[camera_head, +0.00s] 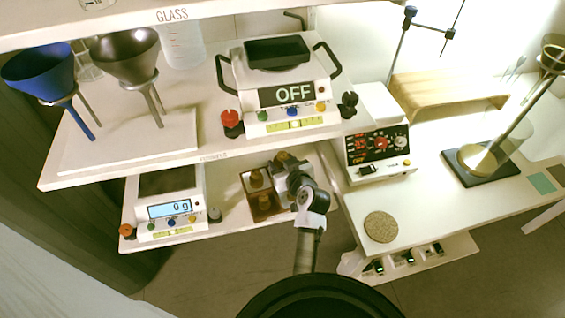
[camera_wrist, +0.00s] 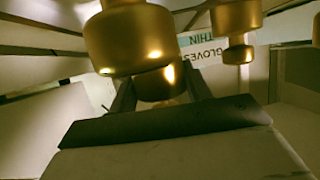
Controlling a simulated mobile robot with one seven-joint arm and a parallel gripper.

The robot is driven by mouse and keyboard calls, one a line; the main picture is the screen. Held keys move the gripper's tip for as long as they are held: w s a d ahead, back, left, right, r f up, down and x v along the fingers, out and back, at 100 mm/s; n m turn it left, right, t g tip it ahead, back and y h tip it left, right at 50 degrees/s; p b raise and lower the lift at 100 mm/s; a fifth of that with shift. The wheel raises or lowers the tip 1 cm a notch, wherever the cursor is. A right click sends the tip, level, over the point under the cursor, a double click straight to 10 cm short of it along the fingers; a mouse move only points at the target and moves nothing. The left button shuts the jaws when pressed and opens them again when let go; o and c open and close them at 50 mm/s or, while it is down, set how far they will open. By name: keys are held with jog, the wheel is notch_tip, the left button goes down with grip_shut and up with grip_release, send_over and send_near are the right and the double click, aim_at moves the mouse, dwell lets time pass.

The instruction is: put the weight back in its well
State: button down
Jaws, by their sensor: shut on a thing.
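My gripper (camera_wrist: 160,88) is shut on the knob of a brass weight (camera_wrist: 128,42) in the wrist view, which is upside down. The weight's wide body fills the upper left there. In the head view my gripper (camera_head: 284,172) is at the brown weight block (camera_head: 262,213) on the lower shelf, partly covering it. Other brass weights stand at the block; one shows in the head view (camera_head: 256,178) and one in the wrist view (camera_wrist: 236,18). The empty well and the held weight's underside are hidden, so I cannot tell whether they touch.
A balance reading 0 g (camera_head: 172,210) stands left of the block on the lower shelf. The upper shelf (camera_head: 125,178) overhangs close behind, with a balance marked OFF (camera_head: 290,95) on it. A counter with a cork mat (camera_head: 381,227) lies to the right.

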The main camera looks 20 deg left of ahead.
jog(key=shift+w+f, duration=0.1)
jog(key=shift+f, duration=0.1)
jog(key=shift+s+f+b, duration=0.2)
jog(key=shift+f+b, duration=0.4)
jog(key=shift+b, duration=0.1)
jog(key=c, duration=0.7)
grip_release()
jog(key=shift+s+f, duration=0.1)
jog(key=shift+f, duration=0.2)
jog(key=shift+o, duration=0.2)
jog(key=shift+r+p, duration=0.55)
jog(key=shift+p, duration=0.05)
jog(key=shift+s+d, duration=0.1)
jog(key=shift+d, duration=0.15)
jog(key=b+v, duration=0.2)
jog(key=v, duration=0.9)
jog(key=shift+r+b, duration=0.35)
jog(key=shift+r, duration=0.1)
jog(key=shift+s, duration=0.1)
